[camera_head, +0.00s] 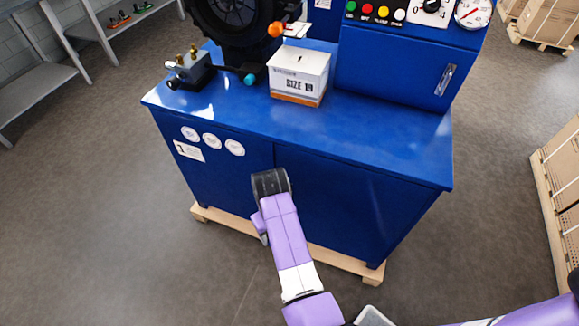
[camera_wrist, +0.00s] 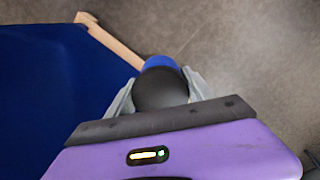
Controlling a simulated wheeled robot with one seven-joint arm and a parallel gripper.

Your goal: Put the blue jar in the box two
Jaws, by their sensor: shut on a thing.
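My gripper (camera_wrist: 160,88) shows in the wrist view, its two grey fingers on either side of a rounded object. The object is the blue jar (camera_wrist: 160,62), with a blue part at its far end and a dark rounded part nearer the camera. The fingers are shut on it. In the head view my arm reaches toward the front of the blue machine, and the jar is hidden there. A white box (camera_head: 298,76) with an orange lower edge, marked "SIZE 19", stands on the machine's top. I cannot read a label "two" on any box.
The blue machine (camera_head: 330,140) stands on a wooden pallet (camera_head: 345,263). On its top are a metal fitting (camera_head: 188,70) and a black wheel-like part (camera_head: 235,20). Cartons on pallets (camera_head: 560,180) stand at the right, shelving (camera_head: 35,75) at the left. Open floor lies between.

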